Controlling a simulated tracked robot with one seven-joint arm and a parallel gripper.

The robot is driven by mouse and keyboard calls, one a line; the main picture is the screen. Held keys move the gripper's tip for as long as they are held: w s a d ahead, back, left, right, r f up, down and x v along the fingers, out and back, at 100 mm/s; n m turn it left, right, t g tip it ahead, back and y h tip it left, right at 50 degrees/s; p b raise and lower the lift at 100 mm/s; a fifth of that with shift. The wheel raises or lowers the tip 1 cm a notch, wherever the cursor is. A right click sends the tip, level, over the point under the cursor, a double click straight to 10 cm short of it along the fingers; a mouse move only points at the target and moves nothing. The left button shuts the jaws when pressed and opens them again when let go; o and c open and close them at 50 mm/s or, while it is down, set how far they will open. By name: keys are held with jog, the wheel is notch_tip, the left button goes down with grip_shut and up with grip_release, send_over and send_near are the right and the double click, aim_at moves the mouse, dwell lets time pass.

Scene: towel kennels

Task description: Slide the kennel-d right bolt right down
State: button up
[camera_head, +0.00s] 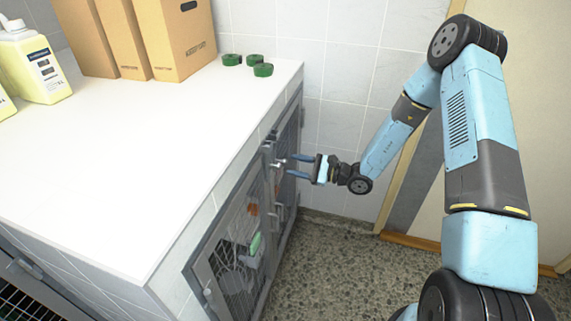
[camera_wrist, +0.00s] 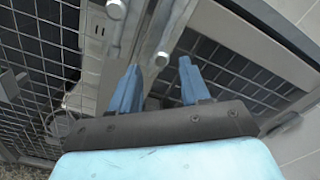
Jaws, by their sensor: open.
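My gripper (camera_head: 288,166) is open at the front of the kennel block, with its two blue fingers pointing left at a metal bolt (camera_head: 277,163) on the door frame. In the wrist view my open fingertips (camera_wrist: 158,65) appear on either side of the bolt's round metal knob (camera_wrist: 161,58). I cannot tell whether either finger touches it. A silvery bar runs upward from beside the knob, and another round metal end (camera_wrist: 116,9) shows at the top. No kennel letter is readable.
Mesh kennel doors (camera_head: 212,270) line the front below a white countertop (camera_head: 150,160). Cardboard files (camera_head: 180,40), yellow jugs (camera_head: 40,62) and green rolls (camera_head: 232,59) stand on top. A tiled wall is behind; speckled floor (camera_head: 335,265) is clear in front.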

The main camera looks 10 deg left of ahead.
jog(key=s+d, duration=0.1)
jog(key=d, duration=0.7)
jog(key=shift+s, duration=0.15)
jog(key=s+d+r+n+g+h, duration=0.35)
jog(key=s+r+n, duration=0.2)
jog(key=r, duration=0.45)
jog(key=s+d+r+n+g+h, duration=0.2)
jog(key=s+r+n+h, duration=0.3)
jog(key=r, duration=0.4)
jog(key=s+d+r+n+t+h, duration=0.2)
jog(key=s+d+r+t+h, duration=0.6)
jog(key=s+d+r, duration=0.8)
jog(key=shift+s+d+r+n+h, duration=0.2)
jog(key=shift+d+r+n+h, duration=0.15)
jog(key=shift+r+h, duration=0.4)
jog(key=shift+a+r, duration=0.1)
jog(key=shift+c, duration=0.2)
